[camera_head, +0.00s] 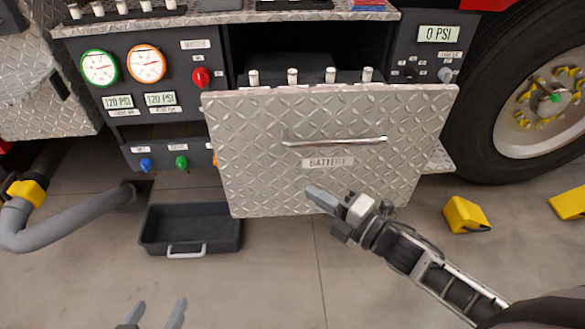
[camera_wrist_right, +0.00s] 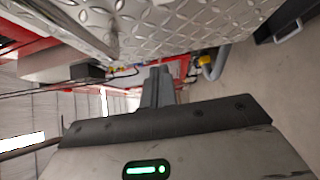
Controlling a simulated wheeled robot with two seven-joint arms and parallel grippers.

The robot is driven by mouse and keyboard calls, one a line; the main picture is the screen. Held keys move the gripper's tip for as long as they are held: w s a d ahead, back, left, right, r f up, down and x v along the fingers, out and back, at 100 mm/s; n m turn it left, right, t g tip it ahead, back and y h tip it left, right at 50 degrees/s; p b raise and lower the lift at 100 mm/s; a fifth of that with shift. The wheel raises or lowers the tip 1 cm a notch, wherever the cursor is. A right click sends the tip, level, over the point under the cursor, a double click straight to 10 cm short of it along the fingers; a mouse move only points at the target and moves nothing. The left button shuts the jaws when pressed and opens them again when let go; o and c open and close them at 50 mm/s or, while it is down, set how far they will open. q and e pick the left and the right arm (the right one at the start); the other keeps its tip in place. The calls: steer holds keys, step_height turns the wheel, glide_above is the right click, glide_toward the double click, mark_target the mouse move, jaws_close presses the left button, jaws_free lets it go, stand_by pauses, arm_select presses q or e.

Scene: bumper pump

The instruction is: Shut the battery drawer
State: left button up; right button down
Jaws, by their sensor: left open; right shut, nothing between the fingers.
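The battery drawer's front (camera_head: 250,150) is a diamond-plate panel with a silver bar handle (camera_head: 335,140) and a label reading BATTERY. The drawer stands pulled out from its dark bay, with several silver battery terminals (camera_head: 293,76) showing behind the panel. My right gripper (camera_head: 312,192) is shut and empty, in front of the panel's lower part, below the label; I cannot tell whether it touches. Its fingers (camera_wrist_right: 158,86) point toward diamond plate (camera_wrist_right: 190,25) in the right wrist view. My left gripper (camera_head: 158,312) is open and empty at the bottom edge, well away from the drawer.
A black tray (camera_head: 148,240) lies on the floor left of the drawer. A grey hose (camera_head: 90,222) is at the left. A truck wheel (camera_head: 490,150) and yellow chocks (camera_head: 464,214) are at the right. Gauges and a red knob (camera_head: 201,77) sit left of the bay.

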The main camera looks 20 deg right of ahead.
mark_target(279, 158)
steer(key=w, duration=0.3)
steer(key=w+a, duration=0.1)
steer(key=w, duration=0.1)
steer(key=w+a, duration=0.1)
steer(key=w, duration=0.2)
steer(key=shift+w+a+b, duration=0.1)
steer(key=shift+w+b, duration=0.25)
steer(key=shift+w, duration=0.35)
arm_select(q)
steer(key=shift+w+d+f, duration=0.1)
steer(key=shift+d+f, duration=0.1)
steer(key=shift+f, duration=0.8)
steer(key=shift+w+r, duration=0.1)
steer(key=shift+r, duration=0.05)
arm_select(e)
steer(key=shift+d, duration=0.2)
